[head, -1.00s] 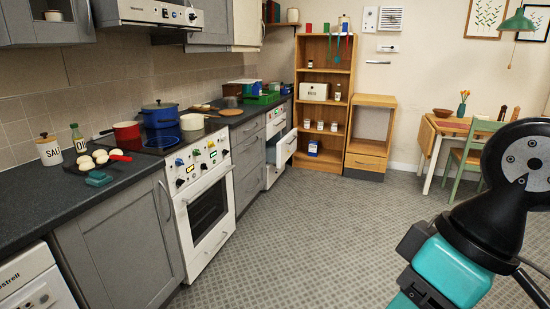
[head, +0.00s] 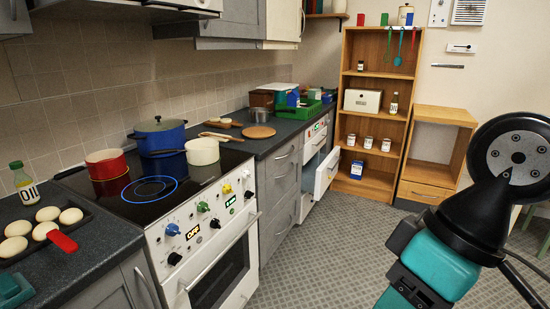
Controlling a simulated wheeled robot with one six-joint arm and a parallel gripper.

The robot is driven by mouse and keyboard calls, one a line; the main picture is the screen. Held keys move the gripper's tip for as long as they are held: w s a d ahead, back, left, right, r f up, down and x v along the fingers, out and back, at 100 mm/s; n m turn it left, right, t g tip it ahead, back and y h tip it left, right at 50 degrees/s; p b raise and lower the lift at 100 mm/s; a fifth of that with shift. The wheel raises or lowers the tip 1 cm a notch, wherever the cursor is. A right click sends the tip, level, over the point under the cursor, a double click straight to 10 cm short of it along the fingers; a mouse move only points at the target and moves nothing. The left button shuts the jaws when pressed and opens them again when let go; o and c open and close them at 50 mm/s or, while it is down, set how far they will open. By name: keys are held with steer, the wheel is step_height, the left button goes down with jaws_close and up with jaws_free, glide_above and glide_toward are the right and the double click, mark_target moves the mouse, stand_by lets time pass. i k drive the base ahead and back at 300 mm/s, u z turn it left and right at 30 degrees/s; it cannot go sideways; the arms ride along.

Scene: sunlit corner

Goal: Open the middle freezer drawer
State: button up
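A white under-counter unit (head: 314,146) stands at the far end of the counter run, beside the shelf. I take it to be the freezer. One white drawer (head: 328,171) sticks out from it into the room, with a dark handle on its front. A white front shows above the drawer and another white part below it; from here I cannot tell for sure which drawer it is. My arm shows at the right edge, well apart from the unit. My gripper itself is not in view.
The white cooker (head: 215,235) and grey drawers (head: 281,190) line the left side before the unit. A wooden bookshelf (head: 372,185) stands behind it, with a small wooden cabinet (head: 428,193) on the right. The patterned floor (head: 345,250) ahead is clear.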

mark_target(306, 166)
steer(key=z, duration=0.1)
steer(key=i, duration=2.3)
steer(key=z, duration=0.55)
steer(key=i, duration=1.9)
steer(key=z, duration=0.3)
